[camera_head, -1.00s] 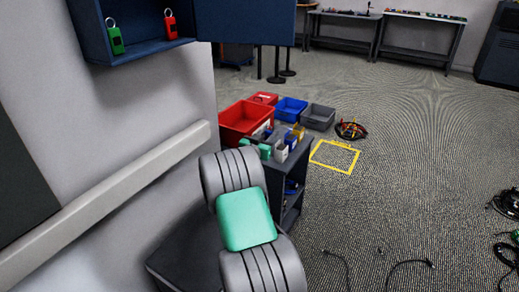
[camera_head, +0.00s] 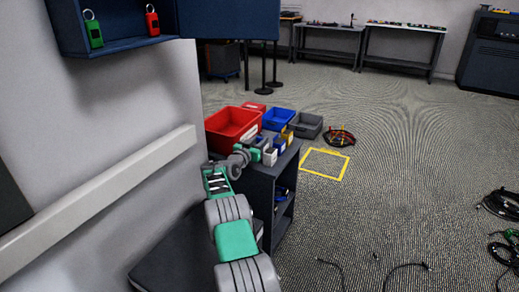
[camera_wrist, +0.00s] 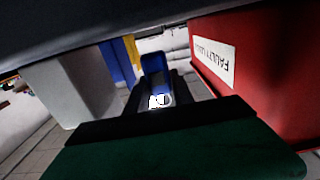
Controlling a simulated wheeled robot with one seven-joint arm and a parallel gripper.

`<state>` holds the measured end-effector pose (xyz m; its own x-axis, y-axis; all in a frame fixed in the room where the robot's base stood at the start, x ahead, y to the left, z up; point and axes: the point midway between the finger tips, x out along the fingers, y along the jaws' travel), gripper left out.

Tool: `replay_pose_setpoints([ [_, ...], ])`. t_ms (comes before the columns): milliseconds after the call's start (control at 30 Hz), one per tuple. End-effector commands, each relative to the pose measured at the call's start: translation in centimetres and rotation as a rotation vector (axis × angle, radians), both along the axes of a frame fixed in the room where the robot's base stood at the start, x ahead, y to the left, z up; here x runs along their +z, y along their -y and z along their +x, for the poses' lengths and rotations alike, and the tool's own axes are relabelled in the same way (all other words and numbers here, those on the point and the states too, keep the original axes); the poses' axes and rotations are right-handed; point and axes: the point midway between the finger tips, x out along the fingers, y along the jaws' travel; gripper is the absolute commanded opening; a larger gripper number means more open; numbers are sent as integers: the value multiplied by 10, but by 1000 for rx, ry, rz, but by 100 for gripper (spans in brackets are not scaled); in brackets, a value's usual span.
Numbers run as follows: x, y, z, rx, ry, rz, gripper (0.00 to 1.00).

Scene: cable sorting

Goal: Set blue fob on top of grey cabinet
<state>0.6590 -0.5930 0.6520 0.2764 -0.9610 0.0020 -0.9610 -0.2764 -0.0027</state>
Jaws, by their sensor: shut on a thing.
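In the wrist view, my gripper (camera_wrist: 162,88) is shut on the blue fob (camera_wrist: 154,65), whose pale metal ring (camera_wrist: 161,101) shows at the near end. A red bin (camera_wrist: 262,70) labelled as faulty stands close on the right, and a grey-white bin (camera_wrist: 75,88) on the left. In the head view, the dark grey cabinet (camera_head: 261,190) with open shelves carries bins on its top. My arm reaches to the near edge of that top. The fob cannot be made out in the head view.
The red bin (camera_head: 229,126), a blue bin (camera_head: 278,117) and a grey bin (camera_head: 307,127) stand close together. Green (camera_head: 94,32) and red (camera_head: 152,22) fobs hang in a wall box. A yellow floor outline (camera_head: 325,165) and cables (camera_head: 504,203) lie to the right.

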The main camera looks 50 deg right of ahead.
Motion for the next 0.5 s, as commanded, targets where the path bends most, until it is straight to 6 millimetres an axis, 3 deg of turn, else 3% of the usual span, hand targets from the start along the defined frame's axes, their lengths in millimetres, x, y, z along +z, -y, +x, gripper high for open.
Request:
replay_pose_setpoints([
  [33, -19, -1, 0, 1, -6, 3, 0],
  [100, -27, -1, 0, 1, -5, 2, 0],
  [433, -29, -1, 0, 1, -4, 2, 0],
  [467, -27, -1, 0, 1, -4, 2, 31],
  [500, -27, -1, 0, 1, -4, 2, 34],
])
